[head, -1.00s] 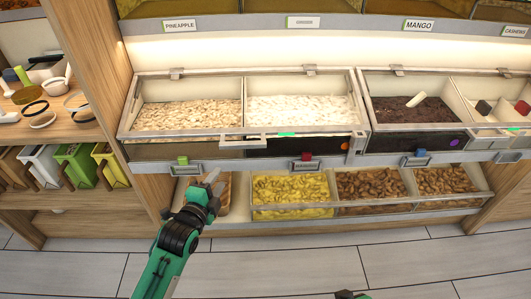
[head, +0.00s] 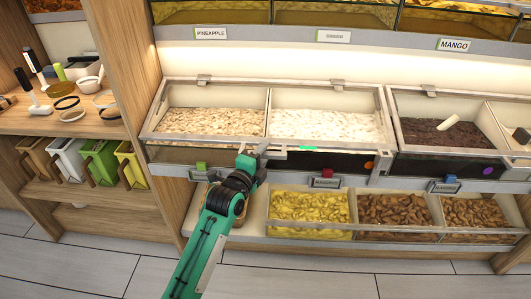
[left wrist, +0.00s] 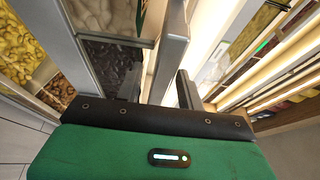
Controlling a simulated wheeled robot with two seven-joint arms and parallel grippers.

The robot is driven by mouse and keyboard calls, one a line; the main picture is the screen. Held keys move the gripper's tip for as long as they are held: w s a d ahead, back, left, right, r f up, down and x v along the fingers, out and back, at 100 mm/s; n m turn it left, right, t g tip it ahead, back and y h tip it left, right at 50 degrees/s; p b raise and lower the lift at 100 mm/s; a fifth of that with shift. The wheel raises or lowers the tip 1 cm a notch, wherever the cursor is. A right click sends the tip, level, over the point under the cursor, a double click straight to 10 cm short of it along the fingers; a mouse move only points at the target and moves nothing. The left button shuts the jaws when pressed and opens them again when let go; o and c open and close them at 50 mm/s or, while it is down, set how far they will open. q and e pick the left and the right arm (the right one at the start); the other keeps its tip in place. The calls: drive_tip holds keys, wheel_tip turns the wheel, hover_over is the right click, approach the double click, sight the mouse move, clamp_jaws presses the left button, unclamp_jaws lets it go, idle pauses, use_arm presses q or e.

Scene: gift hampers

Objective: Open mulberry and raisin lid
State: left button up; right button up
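A clear lid with a pale frame (head: 328,146) lies closed over a two-part bin holding beige pieces (head: 210,121) and white pieces (head: 328,126). Its label is too small to read, so I cannot tell whether it is the mulberry and raisin lid. My left gripper (head: 258,151) is at the lid's front edge, by the pale handle, which it partly hides. In the left wrist view, the two dark fingers (left wrist: 158,88) are apart, with a pale bar (left wrist: 173,50) reaching between them. I cannot tell whether they touch it. My right gripper is not in view.
Another lidded bin with dark contents (head: 440,132) stands to the right. Lower trays hold yellow (head: 310,207) and brown pieces (head: 396,211). A wooden shelf (head: 70,125) with scoops and small containers is at the left. The tiled floor in front is clear.

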use_arm(q)
drive_tip(key=shift+x, duration=0.9)
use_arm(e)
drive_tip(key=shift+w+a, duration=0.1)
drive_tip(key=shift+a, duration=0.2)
use_arm(q)
drive_tip(key=shift+c, duration=0.2)
clamp_jaws()
